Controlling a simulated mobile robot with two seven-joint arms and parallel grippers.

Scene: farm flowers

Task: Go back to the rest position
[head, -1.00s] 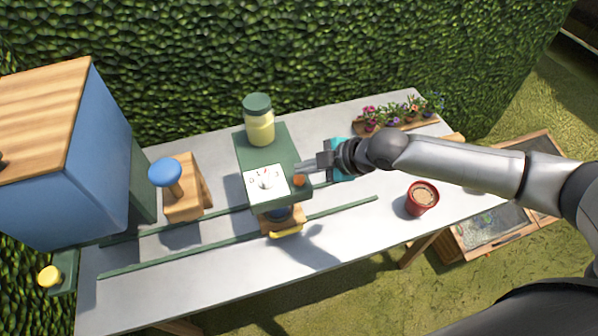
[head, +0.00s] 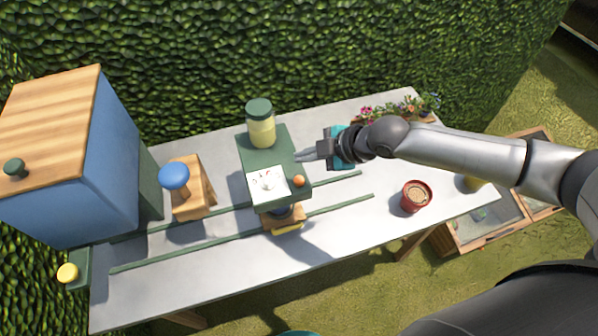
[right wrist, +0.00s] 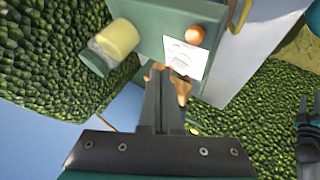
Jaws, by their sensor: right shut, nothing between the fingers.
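My right gripper (head: 300,156) is shut and empty in the head view. It is beside the right edge of the green machine (head: 284,150), just behind its orange button (head: 299,181). In the right wrist view its fingers (right wrist: 160,80) lie together, below the machine's white dial panel (right wrist: 186,56). A dark gripper at the right edge of that view, probably my left gripper (right wrist: 310,105), is partly cut off. Its jaw opening is unclear. The left arm does not show clearly in the head view.
A jar (head: 261,124) stands on the machine. The grey table (head: 335,235) also holds a blue-knobbed wooden stand (head: 194,192), a red pot (head: 415,196) and a flower tray (head: 408,118). A blue box (head: 85,185) is at left; a hedge (head: 300,45) stands behind.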

